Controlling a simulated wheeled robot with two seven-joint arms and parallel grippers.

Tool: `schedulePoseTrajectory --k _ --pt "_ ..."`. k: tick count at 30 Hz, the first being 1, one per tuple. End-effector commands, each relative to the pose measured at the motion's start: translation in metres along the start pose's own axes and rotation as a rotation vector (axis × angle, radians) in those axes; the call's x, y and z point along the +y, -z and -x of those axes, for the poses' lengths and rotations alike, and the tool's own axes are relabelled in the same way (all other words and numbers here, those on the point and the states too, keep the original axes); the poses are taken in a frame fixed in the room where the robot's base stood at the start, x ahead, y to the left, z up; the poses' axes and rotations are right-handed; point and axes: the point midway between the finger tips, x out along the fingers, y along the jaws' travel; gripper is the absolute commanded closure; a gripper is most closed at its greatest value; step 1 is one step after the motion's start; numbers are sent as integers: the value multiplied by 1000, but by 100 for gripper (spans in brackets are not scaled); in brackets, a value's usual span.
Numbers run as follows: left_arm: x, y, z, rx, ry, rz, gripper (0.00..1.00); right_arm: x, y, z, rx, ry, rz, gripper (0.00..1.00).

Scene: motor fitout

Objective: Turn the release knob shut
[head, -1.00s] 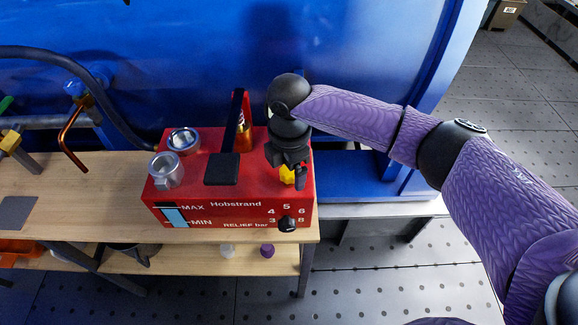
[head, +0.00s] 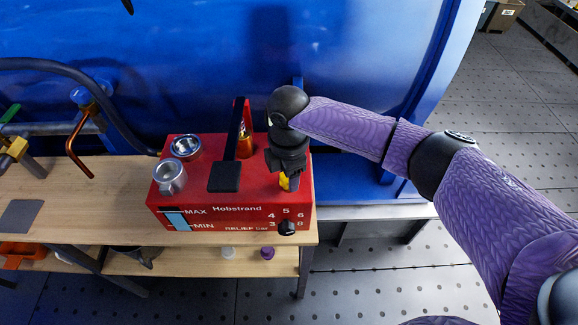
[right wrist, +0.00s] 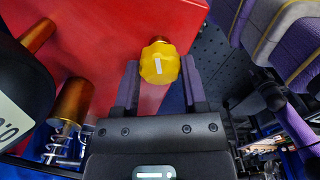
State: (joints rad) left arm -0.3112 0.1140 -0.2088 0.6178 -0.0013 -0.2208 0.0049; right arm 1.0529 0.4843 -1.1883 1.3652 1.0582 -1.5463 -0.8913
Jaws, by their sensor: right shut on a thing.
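The yellow release knob (right wrist: 160,62) has a white mark on its top and sits on the red pump box (head: 205,190). In the head view the knob (head: 284,182) shows only partly, beside my dark fingers. My right gripper (right wrist: 160,88) is shut on the knob from above, with one finger on each side in the wrist view. In the head view the right gripper (head: 289,181) points down at the box's right end. My left gripper is not in view.
A black-gripped lever (head: 224,178) rises from the box left of my gripper. Two round metal fittings (head: 170,177) are farther left. A black knob (head: 286,228) is on the box's front. The box stands on a wooden bench (head: 110,190) before a large blue body (head: 190,60).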

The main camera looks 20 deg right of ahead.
Motion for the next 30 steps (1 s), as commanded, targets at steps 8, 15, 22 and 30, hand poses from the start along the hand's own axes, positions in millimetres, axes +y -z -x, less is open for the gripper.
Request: schedulePoseTrajectory --k 8,15,22,30 --pt "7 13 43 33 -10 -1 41 -1 0 7 1 3 -247 100" --pt "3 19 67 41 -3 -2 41 -1 1 5 1 4 -476 100" --pt "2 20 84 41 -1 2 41 -1 1 4 1 3 -694 100" --pt "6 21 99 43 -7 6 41 -1 1 3 2 4 -951 100"
